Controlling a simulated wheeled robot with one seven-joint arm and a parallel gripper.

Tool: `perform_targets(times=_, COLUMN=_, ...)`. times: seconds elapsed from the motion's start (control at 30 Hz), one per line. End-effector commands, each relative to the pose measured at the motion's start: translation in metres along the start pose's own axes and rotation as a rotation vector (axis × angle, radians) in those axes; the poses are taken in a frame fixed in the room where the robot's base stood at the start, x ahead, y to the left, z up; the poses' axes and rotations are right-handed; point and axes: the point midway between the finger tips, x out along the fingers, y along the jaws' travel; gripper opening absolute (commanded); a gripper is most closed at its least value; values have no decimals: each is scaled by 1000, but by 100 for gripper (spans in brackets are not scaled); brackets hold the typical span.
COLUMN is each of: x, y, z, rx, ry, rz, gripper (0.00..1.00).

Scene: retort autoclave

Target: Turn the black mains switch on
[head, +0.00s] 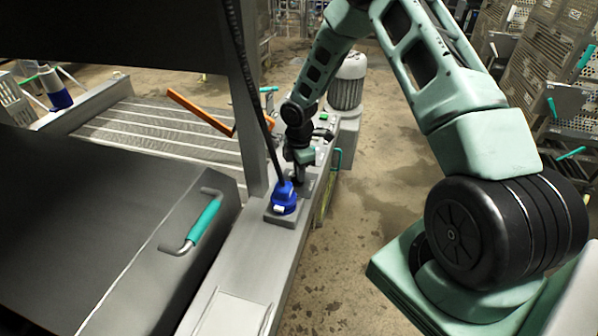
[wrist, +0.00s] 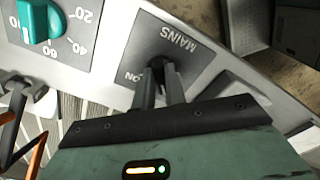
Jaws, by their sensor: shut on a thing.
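The black mains switch (wrist: 157,63) sits on a grey plate (wrist: 183,52) marked "MAINS" and "ON" in the wrist view. My gripper (wrist: 160,75) is at the switch, with its two fingers close together and shut on it. The fingers hide most of the switch, so its exact position is hard to tell. In the head view my gripper (head: 300,175) reaches down to the top of the grey machine ledge (head: 240,255), behind a blue plug, and the switch is hidden there.
A teal knob (wrist: 40,20) on a numbered dial stands left of the mains plate. In the head view, the blue plug (head: 284,198) with a black cable is close to my gripper. A black lid (head: 110,230) with a teal handle (head: 204,220) lies left. Open floor (head: 375,220) is right of the ledge.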

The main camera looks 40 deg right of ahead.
Motion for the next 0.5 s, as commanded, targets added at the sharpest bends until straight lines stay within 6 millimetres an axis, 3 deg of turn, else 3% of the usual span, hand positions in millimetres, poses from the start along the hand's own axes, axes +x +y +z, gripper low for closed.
perform_targets(times=0.5, x=0, y=-2, z=0, rx=433, ry=-1, rz=3, gripper=0)
